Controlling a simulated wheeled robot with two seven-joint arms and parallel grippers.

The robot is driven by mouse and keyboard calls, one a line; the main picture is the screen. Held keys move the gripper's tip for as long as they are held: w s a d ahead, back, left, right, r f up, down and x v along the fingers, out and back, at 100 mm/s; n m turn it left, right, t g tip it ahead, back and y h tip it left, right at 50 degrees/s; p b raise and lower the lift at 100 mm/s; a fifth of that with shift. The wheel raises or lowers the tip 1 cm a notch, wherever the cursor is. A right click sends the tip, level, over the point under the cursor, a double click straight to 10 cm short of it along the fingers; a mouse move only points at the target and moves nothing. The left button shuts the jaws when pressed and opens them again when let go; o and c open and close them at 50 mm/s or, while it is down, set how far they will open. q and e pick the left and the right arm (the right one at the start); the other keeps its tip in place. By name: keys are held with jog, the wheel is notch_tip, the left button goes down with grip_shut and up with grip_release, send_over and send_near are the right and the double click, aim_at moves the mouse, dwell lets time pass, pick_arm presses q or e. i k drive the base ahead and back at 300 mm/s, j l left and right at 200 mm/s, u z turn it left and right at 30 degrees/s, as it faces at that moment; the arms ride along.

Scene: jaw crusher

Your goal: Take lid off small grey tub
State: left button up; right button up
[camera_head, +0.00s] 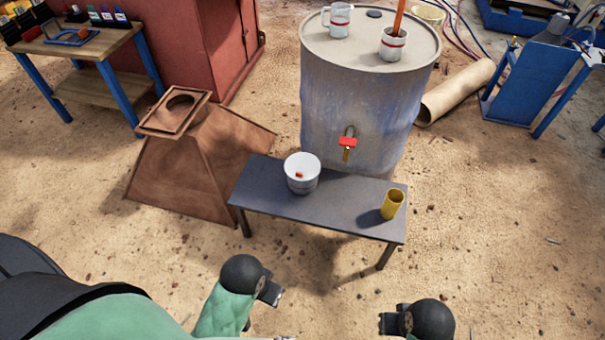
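A small grey tub (302,186) stands upright on the low dark table, left of its middle. Its round top is white, with a small red-orange spot near the front; I cannot tell whether this is a lid or the open inside. My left gripper (271,291) is in front of the table, below and apart from the tub. My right gripper (387,322) is farther right and nearer to me, also clear of the table. Both are small and dark here, and how far their fingers are parted is unclear. Neither touches the tub.
A yellow cup (392,205) stands at the right end of the dark table (335,211). A large grey drum (345,100) stands close behind, with a mug (339,20) on top. A rusty hopper (190,165) is to the left. Sandy ground in front is open.

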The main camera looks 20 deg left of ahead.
aim_at(300, 166)
jog(key=i+l+u, duration=0.2)
jog(key=u, duration=0.3)
jog(key=i+l+u, duration=0.1)
jog(key=l+u, duration=0.4)
jog(key=i+l+u, duration=0.1)
jog(key=l, duration=0.5)
jog(key=i+l+u, duration=0.1)
jog(key=l, duration=0.45)
jog(key=i+l, duration=0.1)
jog(key=l, duration=0.5)
jog(key=i+u, duration=0.05)
